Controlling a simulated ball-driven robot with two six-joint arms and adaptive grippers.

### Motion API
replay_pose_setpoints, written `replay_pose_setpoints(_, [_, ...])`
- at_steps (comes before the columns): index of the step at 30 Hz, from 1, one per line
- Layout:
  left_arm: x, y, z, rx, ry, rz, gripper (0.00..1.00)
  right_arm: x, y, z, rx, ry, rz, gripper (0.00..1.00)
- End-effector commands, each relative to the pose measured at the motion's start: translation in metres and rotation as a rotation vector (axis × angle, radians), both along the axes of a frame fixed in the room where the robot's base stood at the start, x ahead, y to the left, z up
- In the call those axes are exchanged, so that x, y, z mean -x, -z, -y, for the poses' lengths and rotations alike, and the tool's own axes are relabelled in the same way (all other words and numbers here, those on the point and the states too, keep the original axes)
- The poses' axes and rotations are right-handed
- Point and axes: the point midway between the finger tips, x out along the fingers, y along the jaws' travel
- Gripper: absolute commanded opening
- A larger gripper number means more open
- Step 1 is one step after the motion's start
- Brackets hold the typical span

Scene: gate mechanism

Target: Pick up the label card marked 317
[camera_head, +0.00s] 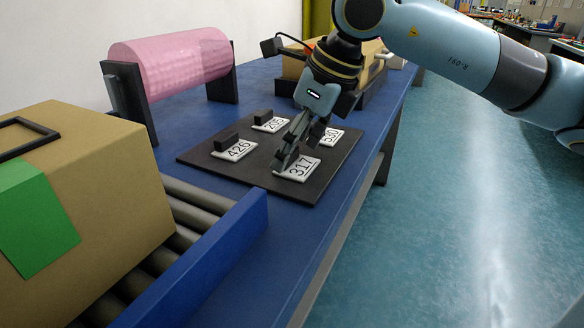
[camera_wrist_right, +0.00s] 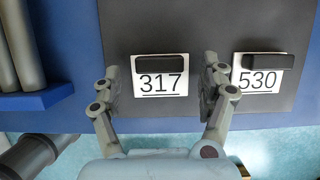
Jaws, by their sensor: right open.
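The white label card marked 317 (camera_head: 298,172) lies on the dark board at its near right corner in the head view. In the right wrist view the 317 card (camera_wrist_right: 160,82) has a black grip block (camera_wrist_right: 162,61) along its top edge. My right gripper (camera_head: 282,160) is above this card and hides its block in the head view. In the wrist view the right gripper's fingers (camera_wrist_right: 160,88) stand apart, one on each side of the card, with nothing between them but the card below. Whether they touch it I cannot tell. My left gripper is not in view.
The dark board (camera_head: 210,163) on the blue table also holds cards 426 (camera_head: 235,151), 205 (camera_head: 272,125) and 530 (camera_head: 330,137). Card 530 (camera_wrist_right: 259,80) is close right of the right finger in the wrist view. A roller conveyor with a cardboard box (camera_head: 100,190) stands left; a pink roll (camera_head: 175,65) is behind.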

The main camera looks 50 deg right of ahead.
Motion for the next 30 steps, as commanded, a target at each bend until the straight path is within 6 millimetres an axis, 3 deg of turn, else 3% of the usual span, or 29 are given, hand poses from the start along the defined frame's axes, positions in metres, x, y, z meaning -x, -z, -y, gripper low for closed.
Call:
replay_pose_setpoints(10, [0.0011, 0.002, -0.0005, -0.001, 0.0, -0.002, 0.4, -0.0026, 0.0059, -0.0009, 0.001, -0.001, 0.0, 0.77])
replay_pose_setpoints(21, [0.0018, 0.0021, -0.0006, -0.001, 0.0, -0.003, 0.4, -0.0025, 0.0061, -0.0008, 0.001, -0.001, -0.001, 0.29])
replay_pose_setpoints(30, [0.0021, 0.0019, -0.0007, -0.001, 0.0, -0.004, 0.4, -0.0025, 0.0048, -0.0008, 0.001, -0.001, -0.001, 0.26])
